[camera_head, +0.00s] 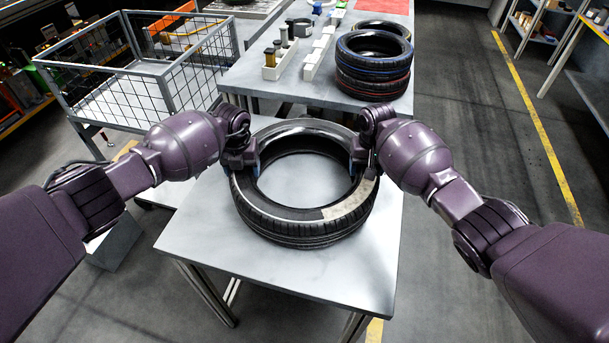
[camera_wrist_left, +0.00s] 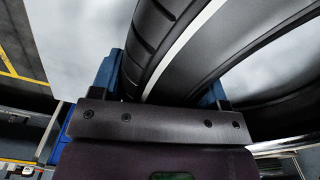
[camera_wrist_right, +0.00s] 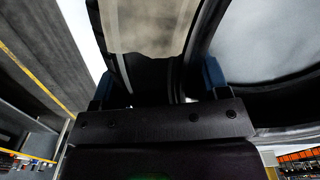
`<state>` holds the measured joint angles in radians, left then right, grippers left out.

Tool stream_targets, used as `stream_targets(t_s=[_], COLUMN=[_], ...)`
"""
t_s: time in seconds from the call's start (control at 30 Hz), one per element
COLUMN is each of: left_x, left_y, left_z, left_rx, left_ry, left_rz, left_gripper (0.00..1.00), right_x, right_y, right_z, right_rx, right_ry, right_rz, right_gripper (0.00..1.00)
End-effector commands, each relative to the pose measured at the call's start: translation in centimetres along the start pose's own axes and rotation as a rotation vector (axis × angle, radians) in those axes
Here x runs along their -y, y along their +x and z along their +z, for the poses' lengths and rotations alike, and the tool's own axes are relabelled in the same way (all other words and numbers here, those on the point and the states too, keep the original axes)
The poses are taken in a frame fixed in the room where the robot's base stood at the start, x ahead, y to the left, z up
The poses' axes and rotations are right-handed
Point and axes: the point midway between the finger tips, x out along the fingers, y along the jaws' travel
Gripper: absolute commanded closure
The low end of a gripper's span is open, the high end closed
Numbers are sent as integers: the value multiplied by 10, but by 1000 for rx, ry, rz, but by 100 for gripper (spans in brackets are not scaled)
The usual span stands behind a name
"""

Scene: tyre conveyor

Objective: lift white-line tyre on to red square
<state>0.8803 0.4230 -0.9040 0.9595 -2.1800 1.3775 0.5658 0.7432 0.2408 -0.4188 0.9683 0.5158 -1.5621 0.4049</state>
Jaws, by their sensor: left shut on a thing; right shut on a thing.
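The white-line tyre (camera_head: 300,232) is black with a thin white ring and a pale patch on its near right sidewall. It appears to lie flat on the near grey table (camera_head: 200,232). My left gripper (camera_head: 245,158) is shut on its left wall; the white line runs between the blue fingers in the left wrist view (camera_wrist_left: 165,90). My right gripper (camera_head: 362,155) is shut on its right wall, with the pale patch close by in the right wrist view (camera_wrist_right: 160,95). The red square (camera_head: 385,6) is on the far table, partly cut off by the picture's top edge.
A stack of tyres with blue and red lines (camera_head: 374,75) stands on the far table's right side. White holders with dark cylinders (camera_head: 282,62) stand left of it. A wire-mesh cart (camera_head: 150,90) is at the left. Shelves stand at the right beyond open floor.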

Motion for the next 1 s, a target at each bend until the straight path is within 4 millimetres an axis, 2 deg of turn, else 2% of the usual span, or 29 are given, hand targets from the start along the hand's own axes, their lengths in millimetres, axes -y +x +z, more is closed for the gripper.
stream_targets(t_s=[0.47, 1.0], left_x=[1, 1], left_y=[-11, -40], left_z=[3, 3], left_rx=[8, 11], left_ry=[0, 0], left_rz=[-3, -3], left_gripper=[100, 100], right_x=[1, 1], right_y=[-11, -41], right_z=[-3, -3], right_rx=[-9, -11], right_ry=[-1, -1], right_rz=[-3, -3], right_gripper=[100, 100])
